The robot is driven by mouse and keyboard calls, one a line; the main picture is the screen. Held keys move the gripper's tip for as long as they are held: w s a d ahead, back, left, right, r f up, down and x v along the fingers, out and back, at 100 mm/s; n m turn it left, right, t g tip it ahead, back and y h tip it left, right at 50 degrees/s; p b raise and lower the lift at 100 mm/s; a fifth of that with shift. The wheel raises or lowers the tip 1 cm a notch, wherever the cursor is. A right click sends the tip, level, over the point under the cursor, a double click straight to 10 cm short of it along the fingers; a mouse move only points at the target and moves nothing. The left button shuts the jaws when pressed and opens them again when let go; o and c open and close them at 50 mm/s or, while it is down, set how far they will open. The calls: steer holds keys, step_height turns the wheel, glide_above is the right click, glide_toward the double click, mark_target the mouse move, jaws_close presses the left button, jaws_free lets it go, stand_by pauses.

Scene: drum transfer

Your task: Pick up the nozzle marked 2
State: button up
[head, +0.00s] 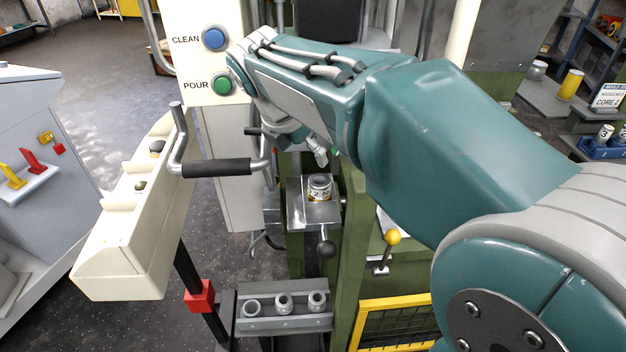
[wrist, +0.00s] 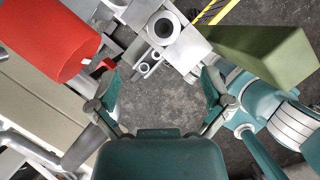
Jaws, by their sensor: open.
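A grey metal nozzle (head: 319,188) with a yellow band stands upright on a square metal block. The dark mark on its band looks like a 2, but it is small. In the wrist view a round nozzle top (wrist: 163,27) with a dark bore shows near the upper edge, ahead of the fingers. My gripper (wrist: 163,92) is open and empty, with dark floor between its fingers. In the head view its end (head: 318,155) is above the nozzle, partly hidden by my arm.
A low grey rack (head: 284,325) holds several nozzles below. A ball-ended lever (head: 326,249) is in front of the block. A cream trough (head: 125,255) and crank handle (head: 215,168) are at left, and a green post (wrist: 265,50) is close at right.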

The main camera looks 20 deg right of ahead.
mark_target(318, 180)
steer(key=x, duration=0.4)
steer(key=shift+s+d+f, duration=0.1)
steer(key=shift+s+d, duration=0.05)
steer(key=shift+d, duration=0.1)
steer(key=x, duration=0.4)
steer(key=shift+f, duration=0.4)
steer(key=shift+w+d+f, duration=0.2)
steer(key=shift+f, duration=0.2)
steer(key=c, duration=1.2)
